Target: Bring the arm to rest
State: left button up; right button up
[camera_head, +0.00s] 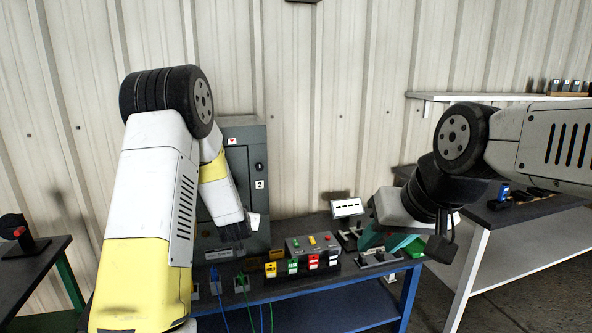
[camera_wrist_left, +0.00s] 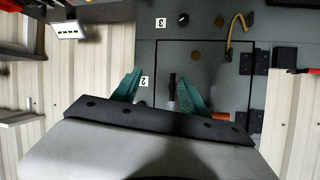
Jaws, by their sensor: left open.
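My left arm comes in from the left and bends down in front of the grey enclosure (camera_head: 246,150). Its gripper (camera_head: 236,232) is by the enclosure's lower front, with the fingers partly hidden. My right arm comes in from the right. Its gripper (camera_head: 392,241) points down over the right part of the workbench (camera_head: 345,292), showing teal fingers. Whether they are closed is unclear.
A control box (camera_head: 313,244) with coloured buttons and several coloured tags stand on the bench. Blue and green cables hang at its front. A small white panel (camera_head: 347,207) stands behind. Side tables (camera_head: 30,262) and (camera_head: 505,228) flank the bench.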

pick_arm(q)
jog(key=s+d+r+g+h, duration=0.2)
jog(key=s+r, duration=0.6)
jog(key=s, duration=0.1)
jog(key=s+d+r+g+h, duration=0.2)
jog(key=s+r, duration=0.6)
jog(key=s+r+g, duration=0.2)
jog(key=s+g, duration=0.1)
jog(key=s, duration=1.9)
jog(key=shift+s+a+r, duration=0.15)
jog(key=shift+s+a, duration=0.15)
jog(key=shift+a, duration=0.15)
grip_shut()
